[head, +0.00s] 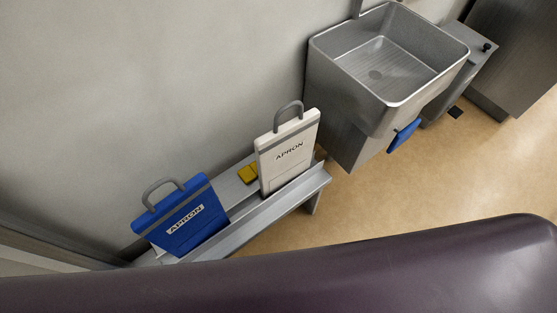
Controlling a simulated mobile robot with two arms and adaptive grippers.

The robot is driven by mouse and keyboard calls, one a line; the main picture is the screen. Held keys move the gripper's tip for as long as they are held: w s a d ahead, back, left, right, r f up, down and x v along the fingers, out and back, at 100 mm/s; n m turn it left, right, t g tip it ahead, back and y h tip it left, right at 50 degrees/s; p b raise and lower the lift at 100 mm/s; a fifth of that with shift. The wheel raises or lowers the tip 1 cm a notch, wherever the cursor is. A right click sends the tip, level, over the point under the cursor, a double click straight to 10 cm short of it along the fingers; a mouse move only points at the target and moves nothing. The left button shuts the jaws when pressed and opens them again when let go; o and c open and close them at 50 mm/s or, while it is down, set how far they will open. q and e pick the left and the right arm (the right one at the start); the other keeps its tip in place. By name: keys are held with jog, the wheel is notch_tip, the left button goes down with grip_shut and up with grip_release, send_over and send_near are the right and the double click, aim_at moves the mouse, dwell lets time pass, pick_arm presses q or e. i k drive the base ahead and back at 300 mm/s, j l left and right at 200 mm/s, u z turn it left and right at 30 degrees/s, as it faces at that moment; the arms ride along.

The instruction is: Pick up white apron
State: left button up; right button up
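The white apron (287,154) is a flat, upright pack with a grey band, a grey loop handle on top and the word APRON. It stands slightly tilted on the right part of a low grey metal bench (268,212) against the wall. A similar blue apron (185,221) with a grey handle stands at the bench's left end. Neither of my grippers shows in the head view, and nothing touches the white apron's handle.
A small yellow object (248,174) lies on the bench between the aprons. A steel sink (363,103) with a blue part (404,135) stands right of the bench. A dark purple rounded surface (400,270) fills the bottom. Tan floor (455,175) is clear at right.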

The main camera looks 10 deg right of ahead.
aim_at(283, 154)
jog(key=l+u, duration=0.25)
jog(key=l, duration=0.2)
jog(key=l+u, duration=0.25)
jog(key=l, duration=0.15)
jog(key=k+l+u, duration=0.1)
jog(key=l+u, duration=0.15)
jog(key=l, duration=0.2)
jog(key=k+l+u, duration=0.25)
jog(key=l, duration=0.15)
jog(key=i, duration=0.1)
